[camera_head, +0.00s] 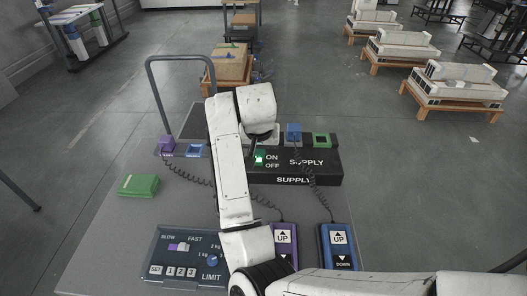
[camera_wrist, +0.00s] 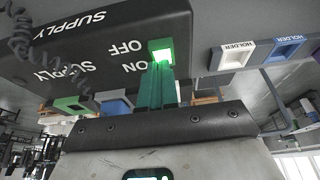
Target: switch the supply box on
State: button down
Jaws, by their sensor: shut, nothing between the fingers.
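The black supply box (camera_head: 322,162) lies at the back of the grey table, with SUPPLY, ON and OFF lettering. Its switch (camera_head: 259,159) glows green beside the lettering. In the wrist view the lit switch (camera_wrist: 161,52) sits at the edge of the box (camera_wrist: 95,35), right at my fingertips. My gripper (camera_wrist: 158,68) is shut, its teal fingers together and empty, pointing at the switch from the ON side. Whether the tips touch the switch I cannot tell. In the head view my wrist partly hides the fingers.
A purple pendant (camera_head: 286,243) and a blue pendant (camera_head: 339,246) on coiled cords lie in front of the box. A control panel (camera_head: 160,247) with a slider and knob is at the front left. A green block (camera_head: 138,186) lies at the left, near bare table.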

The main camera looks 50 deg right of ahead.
jog(key=shift+w+a+f, duration=0.1)
jog(key=shift+w+f, duration=0.2)
jog(key=shift+s+a+p, duration=0.3)
jog(key=shift+s+a, duration=0.25)
jog(key=shift+a, duration=0.1)
jog(key=shift+r+p, duration=0.7)
jog(key=shift+p, duration=0.05)
jog(key=p+v, duration=0.3)
jog(key=shift+w+d+r, duration=0.15)
jog(key=shift+d+r, duration=0.05)
jog(key=shift+r, duration=0.05)
jog(key=v, duration=0.9)
jog(key=shift+a+r, duration=0.15)
jog(key=shift+r, duration=0.05)
